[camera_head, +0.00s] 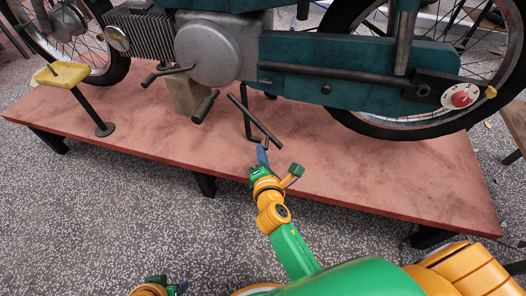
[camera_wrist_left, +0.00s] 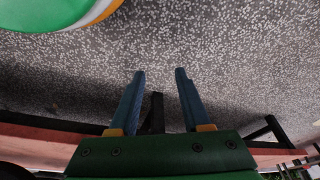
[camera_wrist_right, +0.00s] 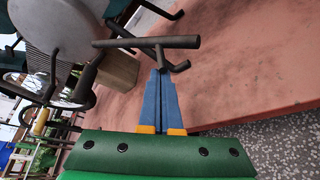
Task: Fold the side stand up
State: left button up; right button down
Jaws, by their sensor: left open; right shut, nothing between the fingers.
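The side stand (camera_head: 254,119) is a dark bar slanting down to the right below the motorcycle, with a short bent tang near its lower end. In the right wrist view the side stand (camera_wrist_right: 150,43) crosses above my fingertips, its tang just beyond them. My right gripper (camera_head: 262,149) is shut and empty, close to the stand's lower end; it also shows in the right wrist view (camera_wrist_right: 160,73). Whether it touches the tang I cannot tell. My left gripper (camera_wrist_left: 160,72) is open and empty over the floor. It shows at the bottom edge of the head view (camera_head: 180,287).
The motorcycle stands on a low red platform (camera_head: 400,180). A wooden block (camera_head: 186,94) sits under its engine (camera_head: 213,50). A footpeg (camera_head: 205,106) and a dark leg (camera_head: 246,110) are close to the stand. The front platform surface is clear.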

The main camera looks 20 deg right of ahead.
jog(key=r+p, duration=0.1)
jog(key=p, duration=0.1)
jog(key=r+n+p, duration=0.1)
jog(key=p, duration=0.1)
jog(key=d+r+p, duration=0.1)
jog(key=p, duration=0.1)
jog(key=shift+s+g+h, duration=0.25)
jog(key=shift+g+h, duration=0.05)
pick_arm(q)
jog(key=s+a+f+g, duration=0.1)
jog(key=s+f, duration=0.4)
jog(key=f, duration=0.6)
jog(key=shift+a+f, duration=0.15)
jog(key=shift+a, duration=0.1)
pick_arm(e)
jog(key=shift+f, duration=0.1)
jog(key=shift+f, duration=0.1)
